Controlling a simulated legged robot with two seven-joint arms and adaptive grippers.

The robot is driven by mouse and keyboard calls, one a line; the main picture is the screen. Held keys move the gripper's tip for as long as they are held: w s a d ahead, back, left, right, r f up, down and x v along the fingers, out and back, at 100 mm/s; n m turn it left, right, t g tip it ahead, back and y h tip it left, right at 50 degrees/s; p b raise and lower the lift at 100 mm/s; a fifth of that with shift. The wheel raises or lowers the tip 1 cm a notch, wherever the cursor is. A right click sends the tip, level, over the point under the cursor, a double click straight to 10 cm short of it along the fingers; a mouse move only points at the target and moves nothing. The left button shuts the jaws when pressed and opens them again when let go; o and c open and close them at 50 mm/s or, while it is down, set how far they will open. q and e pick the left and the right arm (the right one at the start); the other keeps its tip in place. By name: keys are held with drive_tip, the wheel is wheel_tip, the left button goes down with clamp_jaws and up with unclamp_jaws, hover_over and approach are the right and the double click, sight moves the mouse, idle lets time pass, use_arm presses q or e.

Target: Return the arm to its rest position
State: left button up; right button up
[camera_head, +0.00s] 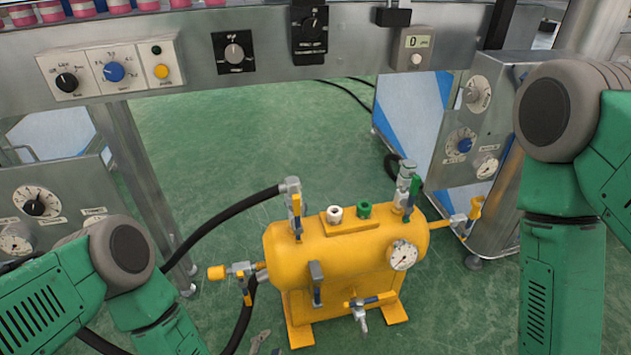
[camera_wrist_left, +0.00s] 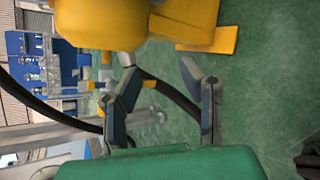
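My left arm (camera_head: 150,310) comes in at the lower left of the head view, green with a grey joint. Only a small part of my left gripper (camera_head: 262,342) shows at the bottom edge, in front of the yellow tank (camera_head: 345,262). In the left wrist view its two grey fingers (camera_wrist_left: 160,75) stand apart with nothing between them. The yellow tank (camera_wrist_left: 95,25) shows beyond the fingertips there, with a foot over the green floor. My right arm (camera_head: 565,240) hangs at the right of the head view; its gripper is out of view.
A metal machine frame with a control panel (camera_head: 112,72) spans the top. Grey control boxes (camera_head: 470,130) stand at both sides. Black hoses (camera_head: 225,215) run to the tank from the left. The green floor (camera_head: 270,130) behind the tank is mostly clear.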

use_arm(q)
drive_tip(key=s+a+r+m+g+y, duration=0.2)
drive_tip(key=s+a+r+m+g, duration=0.3)
drive_tip(key=s+a+m, duration=0.5)
drive_tip(key=s+a+r+m+g+y, duration=0.1)
drive_tip(key=s+a+r+m+g, duration=0.3)
drive_tip(key=s+a+m+g, duration=0.55)
wheel_tip(320, 180, up, 16)
drive_tip(key=d+m+t+p, duration=0.1)
drive_tip(key=m+t+p, duration=0.2)
drive_tip(key=p, duration=1.3)
drive_tip(key=shift+w+d+r+p, duration=0.25)
drive_tip(key=shift+w+d+p, duration=0.05)
drive_tip(key=shift+w+d, duration=0.05)
use_arm(e)
wheel_tip(320, 180, up, 17)
drive_tip(key=shift+f, duration=0.2)
use_arm(q)
drive_tip(key=shift+w+f, duration=0.1)
drive_tip(key=shift+w, duration=0.05)
use_arm(e)
drive_tip(key=shift+c, duration=0.7)
